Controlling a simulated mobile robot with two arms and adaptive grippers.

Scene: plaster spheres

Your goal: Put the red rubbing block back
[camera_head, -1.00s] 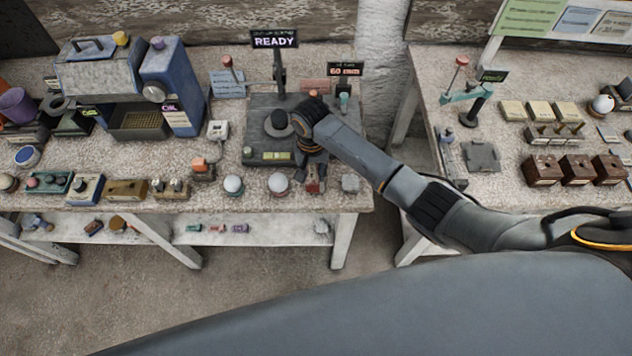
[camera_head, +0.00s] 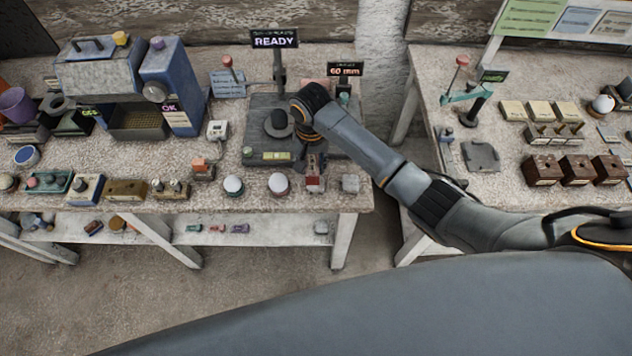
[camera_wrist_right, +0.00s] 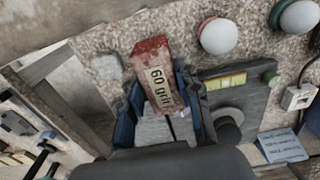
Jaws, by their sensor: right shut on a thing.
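The red rubbing block (camera_wrist_right: 150,58), marked "60 grit", is between the fingers of my right gripper (camera_wrist_right: 160,92) in the right wrist view. The gripper is shut on it, and the block's far end sticks out past the fingertips. In the head view the red block (camera_head: 316,184) shows near the front edge of the left bench, below my right wrist. Whether it touches the bench top cannot be told. My left gripper is not in view.
White spheres on round bases (camera_head: 278,184) stand left of the block, and a small grey block (camera_head: 350,183) stands to its right. A dark machine plate (camera_head: 260,135) lies behind, with signs reading "READY" (camera_head: 274,39) and "60 mm" (camera_head: 345,69). A gap separates the benches.

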